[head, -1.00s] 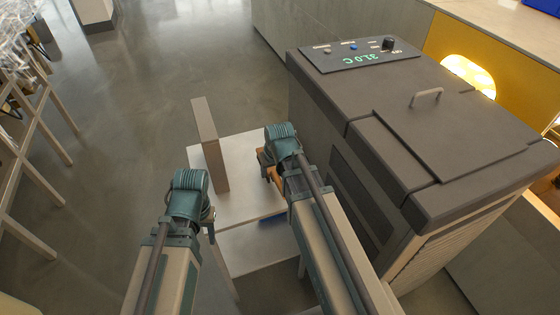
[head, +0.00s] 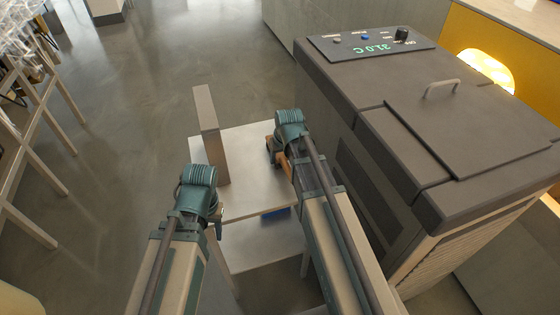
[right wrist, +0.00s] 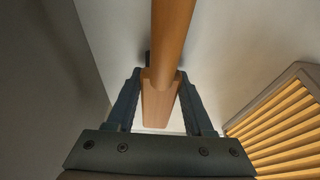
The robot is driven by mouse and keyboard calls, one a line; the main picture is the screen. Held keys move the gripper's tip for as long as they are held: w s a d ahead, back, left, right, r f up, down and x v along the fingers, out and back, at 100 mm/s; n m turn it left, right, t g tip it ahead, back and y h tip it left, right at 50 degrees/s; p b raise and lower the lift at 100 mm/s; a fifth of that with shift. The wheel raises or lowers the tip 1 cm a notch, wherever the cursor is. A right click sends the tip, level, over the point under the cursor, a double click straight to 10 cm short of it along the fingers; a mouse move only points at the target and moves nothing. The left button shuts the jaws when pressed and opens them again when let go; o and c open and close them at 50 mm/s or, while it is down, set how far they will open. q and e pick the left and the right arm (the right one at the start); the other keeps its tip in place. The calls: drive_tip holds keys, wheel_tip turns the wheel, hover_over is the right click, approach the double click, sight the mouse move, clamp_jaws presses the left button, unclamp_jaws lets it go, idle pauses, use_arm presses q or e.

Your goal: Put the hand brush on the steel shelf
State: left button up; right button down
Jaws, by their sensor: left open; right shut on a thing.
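The steel shelf (head: 262,163) is a pale, low, two-tier stand at the middle of the head view. My right gripper (head: 275,150) is over its top at the right side. It is shut on the hand brush, whose brown wooden handle (right wrist: 172,40) runs up through the middle of the right wrist view. A paler wooden part (right wrist: 160,105) lies between the fingers. The bristles are hidden. A pale surface shows behind the brush; I cannot tell whether it touches. My left gripper (head: 216,215) is open and empty at the shelf's near left.
A tall grey-brown board (head: 210,135) stands upright on the shelf's left part. A large dark cabinet (head: 420,120) with a 31.0 C display stands close on the right. A blue thing (head: 283,213) shows on the lower tier. A slatted panel (right wrist: 285,120) is right in the wrist view. Floor is clear behind.

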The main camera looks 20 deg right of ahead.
sight(284, 161)
drive_tip(key=shift+r, duration=0.1)
drive_tip(key=shift+c, duration=1.4)
unclamp_jaws()
drive_tip(key=p+v, duration=1.1)
drive_tip(key=v, duration=0.1)
drive_tip(key=shift+r, duration=0.1)
drive_tip(key=s+a+f+n+g+h, duration=0.1)
drive_tip(key=s+a+n+g, duration=0.2)
drive_tip(key=s+a, duration=1.1)
drive_tip(key=s+g, duration=0.1)
drive_tip(key=s, duration=0.1)
drive_tip(key=shift+s+a+h, duration=0.25)
drive_tip(key=shift+s+h, duration=0.05)
drive_tip(key=shift+f, duration=0.1)
